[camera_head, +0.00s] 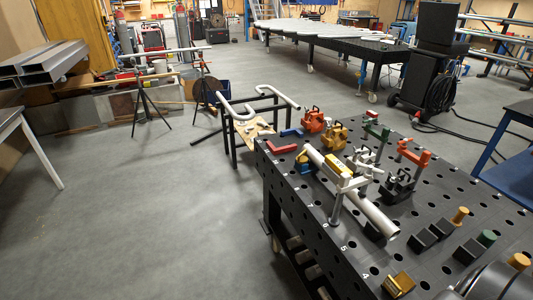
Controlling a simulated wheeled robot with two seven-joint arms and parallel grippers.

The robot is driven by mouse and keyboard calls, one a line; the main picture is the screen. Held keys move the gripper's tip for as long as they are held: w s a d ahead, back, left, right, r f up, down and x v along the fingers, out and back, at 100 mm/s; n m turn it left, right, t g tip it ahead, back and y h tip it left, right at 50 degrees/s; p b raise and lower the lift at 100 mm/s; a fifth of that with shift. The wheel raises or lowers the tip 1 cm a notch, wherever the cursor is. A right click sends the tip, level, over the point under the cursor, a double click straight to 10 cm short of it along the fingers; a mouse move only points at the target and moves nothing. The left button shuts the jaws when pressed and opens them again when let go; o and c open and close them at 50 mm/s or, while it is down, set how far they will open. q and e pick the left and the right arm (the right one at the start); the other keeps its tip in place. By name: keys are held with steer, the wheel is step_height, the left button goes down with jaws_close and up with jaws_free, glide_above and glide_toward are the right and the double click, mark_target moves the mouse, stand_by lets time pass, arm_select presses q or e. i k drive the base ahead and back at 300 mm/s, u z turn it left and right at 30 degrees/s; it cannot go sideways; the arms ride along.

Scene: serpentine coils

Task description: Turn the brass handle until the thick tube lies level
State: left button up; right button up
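The thick silver tube (375,215) runs diagonally over the black perforated table (305,215), from the far left toward the near right. A clamp crosses over its middle, and a dark block sits under its near end. I cannot tell whether the tube is level. Brass-coloured knobs show on the right: one (460,214) beside black blocks, another (518,262) lower down, with a green knob (487,238) between them. I cannot tell which is the brass handle. A dark grey rounded part at the bottom right corner may be mine. Neither gripper's fingers show.
Orange (312,121) and yellow (336,135) clamp tools, a red-orange clamp (413,153) and a brass-coloured block (398,284) crowd the table. Bent white tubes (280,95) on a stand lie beyond its far left corner. The grey floor on the left is clear.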

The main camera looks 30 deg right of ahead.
mark_target(301, 159)
steer(key=i, duration=0.4)
steer(key=z, duration=2)
